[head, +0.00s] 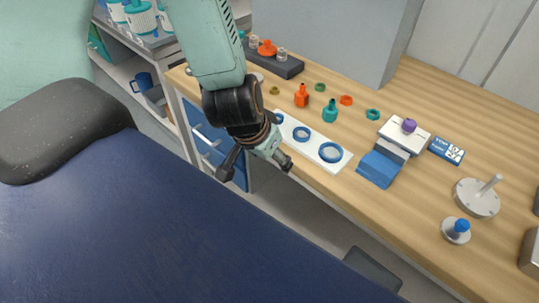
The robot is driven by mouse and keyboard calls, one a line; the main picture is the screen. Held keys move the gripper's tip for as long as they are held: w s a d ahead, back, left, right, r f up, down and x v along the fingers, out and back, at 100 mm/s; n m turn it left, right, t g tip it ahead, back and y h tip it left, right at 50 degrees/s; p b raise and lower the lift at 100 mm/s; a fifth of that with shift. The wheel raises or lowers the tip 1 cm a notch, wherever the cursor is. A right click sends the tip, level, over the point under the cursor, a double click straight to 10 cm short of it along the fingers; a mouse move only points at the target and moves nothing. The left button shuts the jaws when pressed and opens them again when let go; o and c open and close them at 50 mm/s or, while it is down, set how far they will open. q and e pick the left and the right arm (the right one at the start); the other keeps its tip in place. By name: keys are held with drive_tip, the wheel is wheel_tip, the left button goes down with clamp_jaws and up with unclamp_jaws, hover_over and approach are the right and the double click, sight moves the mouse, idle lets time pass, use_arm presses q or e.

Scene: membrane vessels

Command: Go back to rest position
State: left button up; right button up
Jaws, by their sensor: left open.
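My left gripper (257,170) hangs down from the arm at the upper left. Its two dark fingers are spread, with nothing between them. It appears in front of the bench's front edge, over the blue drawer unit, and hides part of the left end of the white tray (335,163). The tray lies at the bench edge with several blue rings; one ring (330,152) is at its right end. My right gripper does not show.
The wooden bench (420,215) carries an orange vessel (301,96), a teal vessel (330,111), loose coloured rings, a blue-and-white block stand (382,168), a small blue-and-white box (446,150) and a metal disc with a post (477,199). A shelf unit stands at the upper left.

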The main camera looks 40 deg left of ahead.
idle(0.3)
use_arm(q)
drive_tip(key=s+d+f+g+b, duration=0.1)
drive_tip(key=s+f+g+b, duration=0.1)
drive_tip(key=s+f, duration=0.8)
drive_tip(key=s+d+f+g+b, duration=0.1)
drive_tip(key=s+f+b, duration=0.3)
drive_tip(key=s+f, duration=0.6)
wheel_tip(320, 180, down, 3)
drive_tip(key=shift+d+r+n+g, duration=0.1)
drive_tip(key=shift+d+n+g, duration=0.25)
drive_tip(key=shift+g, duration=0.35)
drive_tip(key=shift+s, duration=0.1)
idle(0.4)
